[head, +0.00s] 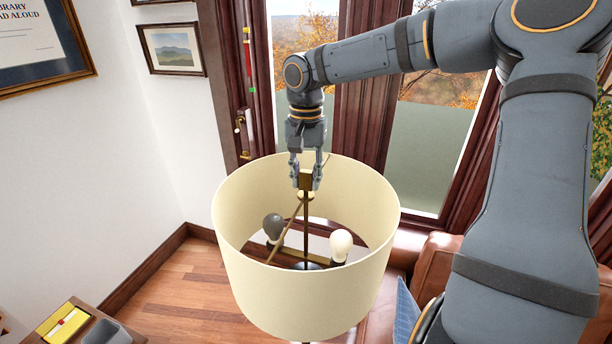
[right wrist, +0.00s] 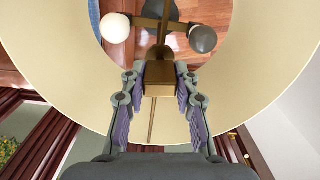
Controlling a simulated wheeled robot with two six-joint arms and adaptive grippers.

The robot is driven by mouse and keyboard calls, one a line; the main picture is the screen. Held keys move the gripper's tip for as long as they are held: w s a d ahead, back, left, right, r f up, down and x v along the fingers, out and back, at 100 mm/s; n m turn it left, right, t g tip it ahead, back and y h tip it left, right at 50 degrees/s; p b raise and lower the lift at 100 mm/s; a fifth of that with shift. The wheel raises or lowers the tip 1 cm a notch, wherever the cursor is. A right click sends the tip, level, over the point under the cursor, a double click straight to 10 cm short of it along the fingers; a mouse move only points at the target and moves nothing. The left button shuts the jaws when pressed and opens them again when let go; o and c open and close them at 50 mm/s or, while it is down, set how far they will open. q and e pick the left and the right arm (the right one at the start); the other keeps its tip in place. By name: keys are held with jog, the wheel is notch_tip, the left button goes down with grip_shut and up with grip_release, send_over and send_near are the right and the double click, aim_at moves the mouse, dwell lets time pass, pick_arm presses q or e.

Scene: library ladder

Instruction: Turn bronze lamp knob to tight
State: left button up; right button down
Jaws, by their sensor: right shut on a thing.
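The bronze lamp knob (head: 306,182) sits at the top of the lamp's central rod, level with the upper part of the cream lampshade (head: 300,301). My right gripper (head: 306,180) points down from above and is shut on the knob. In the right wrist view the block-shaped knob (right wrist: 160,79) lies between the two fingers (right wrist: 160,97). The knob's markings, if any, are too small to read. My left gripper is out of view.
Inside the shade are a dark bulb (head: 273,226) and a white bulb (head: 341,244), with thin bronze spokes near the rod. The shade's wall surrounds the gripper closely. A brown leather seat (head: 437,262) stands at the right. A wooden desk edge with a yellow item (head: 63,325) is at lower left.

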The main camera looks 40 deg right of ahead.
jog(key=shift+r+m, duration=0.1)
jog(key=shift+m, duration=0.6)
jog(key=c, duration=1)
grip_release()
